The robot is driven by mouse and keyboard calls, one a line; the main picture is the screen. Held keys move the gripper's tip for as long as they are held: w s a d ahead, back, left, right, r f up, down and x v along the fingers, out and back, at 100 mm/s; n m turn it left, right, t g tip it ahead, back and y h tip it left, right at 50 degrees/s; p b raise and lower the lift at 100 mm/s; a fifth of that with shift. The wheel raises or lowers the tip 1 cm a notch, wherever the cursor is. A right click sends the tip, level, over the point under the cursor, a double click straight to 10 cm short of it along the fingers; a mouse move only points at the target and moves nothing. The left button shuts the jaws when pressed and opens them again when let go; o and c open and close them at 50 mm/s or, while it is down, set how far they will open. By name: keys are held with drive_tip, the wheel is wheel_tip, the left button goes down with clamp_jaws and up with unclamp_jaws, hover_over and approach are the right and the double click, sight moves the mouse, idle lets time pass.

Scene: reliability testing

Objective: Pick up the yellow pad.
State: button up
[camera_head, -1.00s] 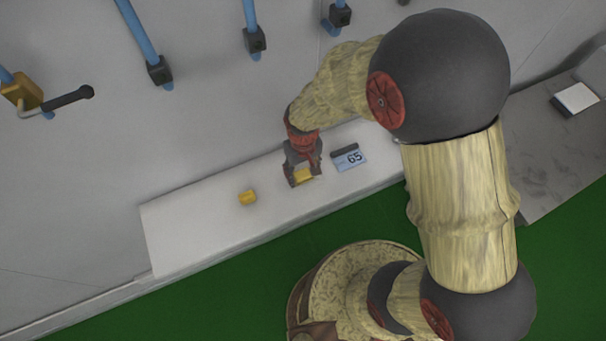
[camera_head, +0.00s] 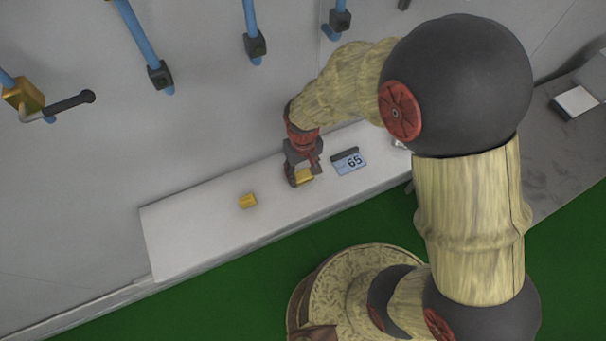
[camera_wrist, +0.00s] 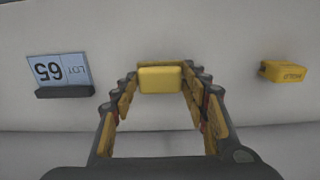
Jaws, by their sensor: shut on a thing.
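The yellow pad (camera_wrist: 160,79) is a plain, rounded yellow block between the fingertips in the wrist view. My gripper (camera_wrist: 160,84) is shut on it from both sides. In the head view my gripper (camera_head: 303,180) is over the white bench, with the yellow pad (camera_head: 305,175) partly hidden by the fingers. I cannot tell whether the pad still touches the bench.
A second yellow block (camera_head: 247,201), with dark lettering in the wrist view (camera_wrist: 283,71), lies apart on the white bench (camera_head: 190,232). A blue card marked 65 (camera_head: 350,162) stands right of my gripper. Blue pipes (camera_head: 250,20) run along the wall behind.

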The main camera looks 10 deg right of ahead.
drive_tip(key=s+d+r, duration=0.7)
drive_tip(key=s+r, duration=0.4)
drive_tip(key=s, duration=0.1)
drive_tip(key=shift+p, duration=0.35)
drive_tip(key=o, duration=0.5)
drive_tip(key=c, duration=0.4)
drive_tip(key=shift+c, duration=0.2)
